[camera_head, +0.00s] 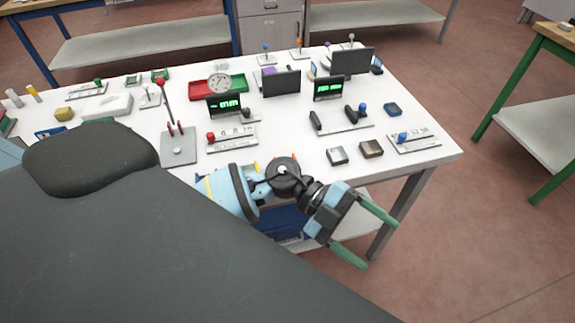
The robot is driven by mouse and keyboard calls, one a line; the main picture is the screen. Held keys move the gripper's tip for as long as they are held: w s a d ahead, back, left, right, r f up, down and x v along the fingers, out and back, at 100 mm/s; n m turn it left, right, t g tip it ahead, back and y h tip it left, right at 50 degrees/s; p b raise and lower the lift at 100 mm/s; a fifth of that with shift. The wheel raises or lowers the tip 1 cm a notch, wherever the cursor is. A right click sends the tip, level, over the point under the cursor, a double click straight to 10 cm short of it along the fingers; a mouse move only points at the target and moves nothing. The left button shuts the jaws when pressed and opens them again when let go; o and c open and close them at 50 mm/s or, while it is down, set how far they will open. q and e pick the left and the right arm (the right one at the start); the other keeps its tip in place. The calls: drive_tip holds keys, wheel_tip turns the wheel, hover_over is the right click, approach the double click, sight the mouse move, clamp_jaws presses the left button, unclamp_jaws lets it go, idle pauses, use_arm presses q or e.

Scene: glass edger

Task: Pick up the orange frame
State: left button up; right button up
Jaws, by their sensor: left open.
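No clearly orange frame stands out in the head view. A small brownish square frame (371,149) lies near the front right of the white table (440,158); I cannot tell whether it is the orange frame. A similar grey square frame (337,155) lies just left of it. A bit of orange shows behind my left arm at the table's front edge, too hidden to identify. My left gripper (381,244) is open and empty, its green fingers spread out past the table's front edge, apart from both frames. My right gripper is not in view.
A plate with a blue knob (402,137) lies right of the frames. A panel with a red knob (211,137) and a grey plate with red levers (178,148) stand left. Black screens (281,83) and a red tray (197,87) fill the back.

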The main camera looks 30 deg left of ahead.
use_arm(q)
drive_tip(key=shift+w+a+f+n+t+y+b, duration=0.15)
drive_tip(key=shift+w+a+n+y, duration=0.25)
drive_tip(key=shift+w+a+y, duration=2.2)
drive_tip(key=shift+w+a+f+n+t+y+b, duration=0.25)
drive_tip(key=shift+w+a+y, duration=0.8)
drive_tip(key=shift+a+y, duration=3.1)
drive_tip(key=shift+w+a+f+n+t+y+p, duration=0.15)
drive_tip(key=shift+w+a+n+y, duration=0.4)
drive_tip(key=shift+w+a+y, duration=2.9)
drive_tip(key=s+a+f+h, duration=0.1)
drive_tip(key=a+f+h, duration=0.1)
drive_tip(key=s+a+f+h, duration=0.1)
drive_tip(key=s+a+f, duration=0.1)
drive_tip(key=shift+s+a+h, duration=0.15)
drive_tip(key=shift+h, duration=0.25)
drive_tip(key=shift+f, duration=0.5)
drive_tip(key=c, duration=1.1)
